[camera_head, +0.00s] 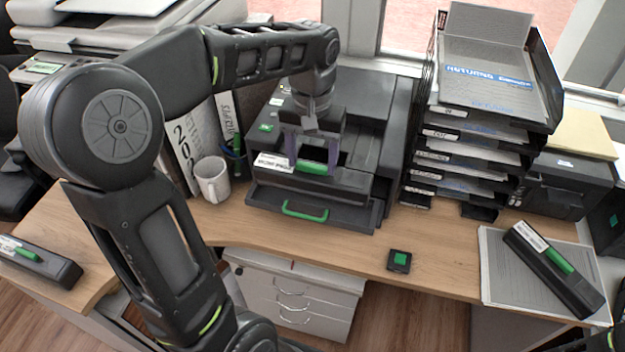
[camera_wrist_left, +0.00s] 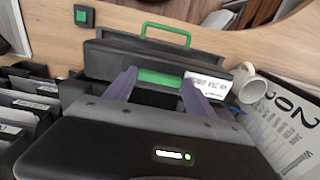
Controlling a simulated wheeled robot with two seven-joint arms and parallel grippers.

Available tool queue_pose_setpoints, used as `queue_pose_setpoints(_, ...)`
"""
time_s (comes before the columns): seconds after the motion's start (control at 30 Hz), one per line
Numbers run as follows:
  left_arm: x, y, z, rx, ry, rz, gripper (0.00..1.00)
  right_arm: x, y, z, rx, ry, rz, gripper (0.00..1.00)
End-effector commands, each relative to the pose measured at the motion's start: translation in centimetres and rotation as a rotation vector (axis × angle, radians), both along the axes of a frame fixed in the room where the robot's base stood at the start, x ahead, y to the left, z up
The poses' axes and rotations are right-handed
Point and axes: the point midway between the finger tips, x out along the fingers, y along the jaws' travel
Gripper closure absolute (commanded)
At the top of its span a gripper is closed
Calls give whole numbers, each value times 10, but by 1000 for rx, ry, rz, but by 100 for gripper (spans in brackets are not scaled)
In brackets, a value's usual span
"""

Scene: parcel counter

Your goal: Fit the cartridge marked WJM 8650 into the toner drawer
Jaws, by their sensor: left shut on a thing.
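The black cartridge (camera_head: 348,180) has a white label at its left end and a green grip; its lettering is too small to read surely. My left gripper (camera_head: 312,160) is shut on the green grip, its two purple fingers on either side. The wrist view shows this cartridge (camera_wrist_left: 112,58) between the same fingers (camera_wrist_left: 160,90). The toner drawer (camera_head: 347,217), with a green handle, is pulled out of the dark printer (camera_head: 375,95). The cartridge lies level along the drawer, behind its front; I cannot tell whether it is seated. My right gripper is not in view.
Other cartridges lie at the left counter end (camera_head: 58,268) and on a grey mat (camera_head: 505,285) at right. A white mug (camera_head: 212,182) and pen cup stand left of the drawer. A paper tray stack (camera_head: 470,125) stands right. The counter front is mostly clear around a green-button box (camera_head: 399,261).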

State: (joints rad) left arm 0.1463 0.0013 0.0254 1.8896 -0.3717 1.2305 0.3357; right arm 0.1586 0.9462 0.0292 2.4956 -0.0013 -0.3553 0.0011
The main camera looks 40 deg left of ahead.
Motion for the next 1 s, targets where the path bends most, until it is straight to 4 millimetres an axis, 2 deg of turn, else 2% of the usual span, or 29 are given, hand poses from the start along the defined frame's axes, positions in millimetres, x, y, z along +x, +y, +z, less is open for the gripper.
queue_pose_setpoints(0.13, 0, 0, -16, 0, -1, 1, 100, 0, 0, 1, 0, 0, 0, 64)
queue_pose_setpoints(0.47, 0, 0, -19, 0, -2, 1, 100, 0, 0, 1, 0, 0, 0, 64)
queue_pose_setpoints(0.8, 0, 0, -55, 0, -2, 1, 100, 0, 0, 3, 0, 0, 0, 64)
queue_pose_setpoints(1.0, 1, 0, -55, 0, -3, 1, 100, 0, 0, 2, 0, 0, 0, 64)
